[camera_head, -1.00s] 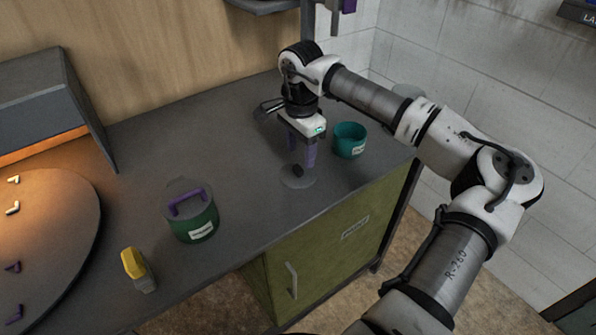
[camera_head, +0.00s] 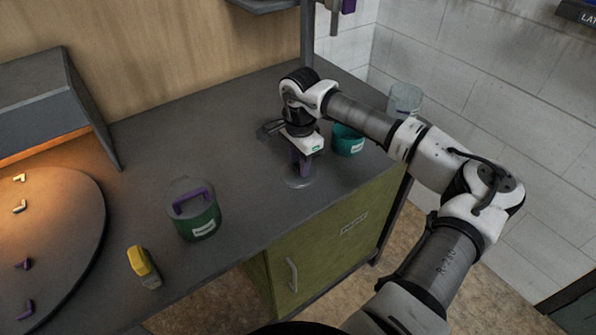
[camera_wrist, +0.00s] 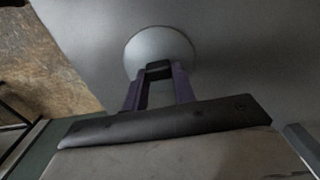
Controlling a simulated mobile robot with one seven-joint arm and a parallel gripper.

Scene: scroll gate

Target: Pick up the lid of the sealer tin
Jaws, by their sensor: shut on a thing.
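A round grey lid (camera_head: 299,183) lies flat on the counter near its front edge, or very close to it. In the wrist view the pale disc (camera_wrist: 160,44) has a dark knob (camera_wrist: 158,70) between my fingertips. My gripper (camera_head: 302,170) points down over the lid, its purple fingers shut on the knob; it also shows in the wrist view (camera_wrist: 158,74). An open teal tin (camera_head: 347,142) stands just right of my gripper, partly hidden by my arm. Its label is too small to read.
A green tin (camera_head: 200,221) with a purple-handled lid (camera_head: 190,200) stands to the left. A yellow and grey object (camera_head: 143,267) lies near the front edge. A dark round table (camera_head: 70,225) holds small pieces at far left. The counter (camera_head: 240,150) between is clear.

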